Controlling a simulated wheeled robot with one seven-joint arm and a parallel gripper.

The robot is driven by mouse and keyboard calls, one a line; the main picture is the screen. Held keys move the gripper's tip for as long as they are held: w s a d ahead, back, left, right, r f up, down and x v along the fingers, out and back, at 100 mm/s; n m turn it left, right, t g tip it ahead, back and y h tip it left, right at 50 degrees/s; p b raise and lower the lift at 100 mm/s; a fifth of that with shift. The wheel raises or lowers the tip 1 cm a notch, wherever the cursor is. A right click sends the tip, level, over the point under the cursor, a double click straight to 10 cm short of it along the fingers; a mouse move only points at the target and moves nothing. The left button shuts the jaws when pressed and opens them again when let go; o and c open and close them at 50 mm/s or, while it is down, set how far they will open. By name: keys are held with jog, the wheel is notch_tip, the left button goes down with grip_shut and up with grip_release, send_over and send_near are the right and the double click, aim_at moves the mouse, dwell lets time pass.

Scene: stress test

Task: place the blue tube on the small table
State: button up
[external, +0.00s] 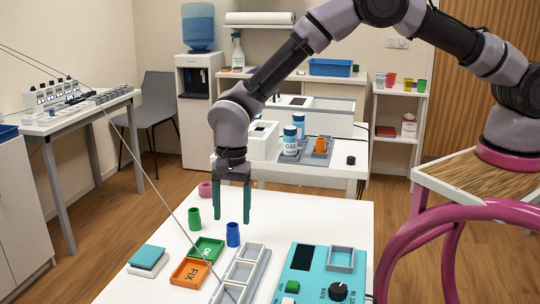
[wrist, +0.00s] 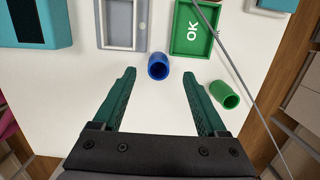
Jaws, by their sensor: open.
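The blue tube (external: 233,235) stands upright on the white table (external: 335,215) in the foreground, near the green tray. In the wrist view the blue tube (wrist: 158,66) shows its open top, centred just ahead of the gap between my fingertips. My gripper (external: 232,212) points straight down with its two green fingers apart and nothing between them. In the external view the fingertips appear just above the tube's top. In the wrist view my gripper (wrist: 159,76) is also open and empty. I cannot tell which table is meant by the small table.
A green OK tray (external: 219,241), an orange FIX tray (external: 204,276), a grey compartment tray (external: 232,287) and a teal device (external: 300,284) lie nearby. A thin cable crosses the view.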

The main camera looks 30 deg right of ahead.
aim_at(232, 227)
jog(key=f, duration=0.4)
jog(key=shift+s+a+f, duration=0.1)
jog(key=shift+s+f, duration=0.1)
jog(key=shift+f, duration=0.05)
grip_shut()
jog(key=shift+r, duration=0.1)
